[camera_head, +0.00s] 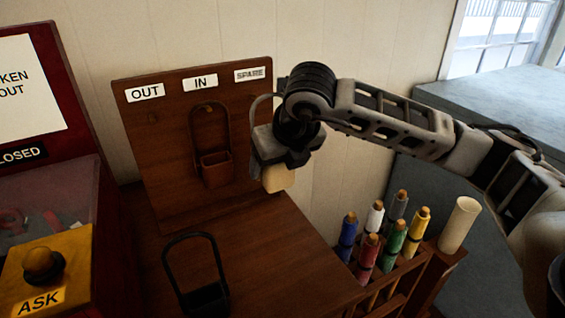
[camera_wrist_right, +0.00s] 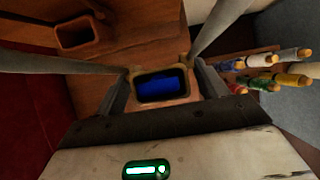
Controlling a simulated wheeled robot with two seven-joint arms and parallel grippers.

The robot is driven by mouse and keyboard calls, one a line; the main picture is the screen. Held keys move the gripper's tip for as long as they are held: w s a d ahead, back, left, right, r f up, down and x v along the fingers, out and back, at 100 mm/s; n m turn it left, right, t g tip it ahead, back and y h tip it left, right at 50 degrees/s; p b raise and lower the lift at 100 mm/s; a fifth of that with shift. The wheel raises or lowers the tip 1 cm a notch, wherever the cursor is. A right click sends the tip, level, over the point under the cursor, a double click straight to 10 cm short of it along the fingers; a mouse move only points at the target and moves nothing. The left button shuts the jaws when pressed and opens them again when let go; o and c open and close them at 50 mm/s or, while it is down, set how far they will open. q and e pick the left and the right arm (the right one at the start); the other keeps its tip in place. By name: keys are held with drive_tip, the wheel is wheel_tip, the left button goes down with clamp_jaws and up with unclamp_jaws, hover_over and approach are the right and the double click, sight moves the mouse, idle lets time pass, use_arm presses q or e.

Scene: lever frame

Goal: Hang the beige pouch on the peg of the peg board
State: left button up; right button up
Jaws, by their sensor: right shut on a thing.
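The beige pouch (camera_head: 278,178) hangs below my right gripper (camera_head: 275,160), in front of the lower right of the brown peg board (camera_head: 152,178). In the right wrist view the pouch's beige rim (camera_wrist_right: 162,101) surrounds a blue inside, between the two fingers of the right gripper (camera_wrist_right: 160,82), which is shut on it. Pale bars that look like its loop rise on both sides; a grey curve shows left of the wrist in the head view. The board has OUT, IN and SPARE labels. A brown pouch (camera_head: 215,168) hangs under IN. My wrist hides the area under SPARE. My left gripper is not in view.
A black pouch with a raised loop (camera_head: 205,296) stands on the wooden table (camera_head: 270,235). A rack (camera_head: 405,285) of several coloured spools and a cream cylinder (camera_head: 460,224) are at right. A red cabinet with an ASK button (camera_head: 42,266) is at left.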

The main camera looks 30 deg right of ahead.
use_arm(q)
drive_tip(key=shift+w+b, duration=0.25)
drive_tip(key=shift+b, duration=0.2)
use_arm(e)
drive_tip(key=w+f, duration=0.1)
drive_tip(key=w, duration=0.5)
drive_tip(key=shift+w+d+f, duration=0.15)
drive_tip(key=shift+d+f, duration=0.05)
drive_tip(key=shift+f, duration=0.2)
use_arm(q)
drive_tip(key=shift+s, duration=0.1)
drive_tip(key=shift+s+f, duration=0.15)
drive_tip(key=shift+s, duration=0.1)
